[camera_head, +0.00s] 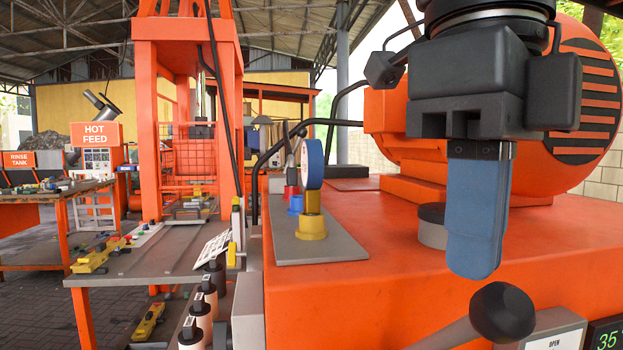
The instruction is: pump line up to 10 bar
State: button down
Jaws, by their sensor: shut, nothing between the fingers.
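My gripper (474,268) hangs down at the right with its blue fingers together and nothing held. A lever with a black ball knob (503,312) and a grey shaft (447,336) rises from the bottom edge. The knob shows just below and right of my fingertips, with a small gap in the picture; the depth between them is hard to tell. A dark display (607,335) with green digits, starting "35", is cut off at the lower right corner. No reading in bar can be made out.
The lever stands before an orange machine top (345,290). A round grey part with a dark cap (432,226) sits behind my fingers. A grey plate (290,250) holds coloured knobs and a blue ring (312,164). A cluttered workbench (150,263) is at left.

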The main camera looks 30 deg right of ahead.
aim_at(520, 303)
jog(key=shift+s+a+f+b, duration=0.15)
jog(key=shift+s+f+b, duration=0.25)
jog(key=shift+s, duration=0.05)
jog(key=shift+f, duration=0.1)
jog(key=shift+s+a+f+b, duration=0.15)
jog(key=shift+s+f+b, duration=0.25)
jog(key=shift+s+b, duration=0.15)
jog(key=shift+f, duration=0.1)
jog(key=shift+s+a+f+b, duration=0.15)
jog(key=shift+s+f+b, duration=0.25)
jog(key=shift+b, duration=0.25)
jog(key=shift+f, duration=0.15)
jog(key=shift+s+f+b, duration=0.35)
jog(key=shift+f+b, duration=0.1)
jog(key=shift+b, duration=0.2)
